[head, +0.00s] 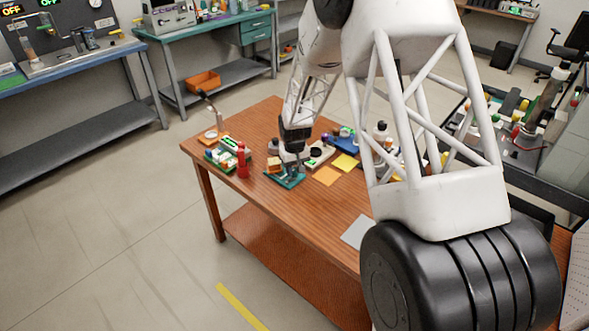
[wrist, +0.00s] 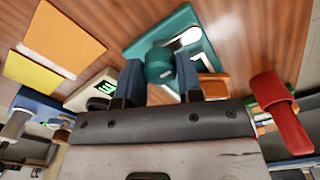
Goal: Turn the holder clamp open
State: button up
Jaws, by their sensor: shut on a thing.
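The holder is a teal device with a flat base (head: 291,181) on the wooden table in the head view. In the wrist view its teal base (wrist: 187,22) lies under my gripper, with a white bar-like part on it. A round teal knob-like part, seemingly the clamp (wrist: 160,65), sits between my two fingers. My gripper (wrist: 160,75) is shut on this part, one finger on each side. In the head view my gripper (head: 291,158) is low over the holder, and its fingers hide much of the clamp. I cannot tell how far the clamp is turned.
Orange (head: 327,176) and yellow (head: 346,162) pads lie to the right. A device with a green display (wrist: 100,90) is nearby. The table's front left is clear.

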aim_at(294, 170)
jog(key=o, duration=0.9)
jog(key=shift+r, duration=0.15)
jog(key=shift+r, duration=3.8)
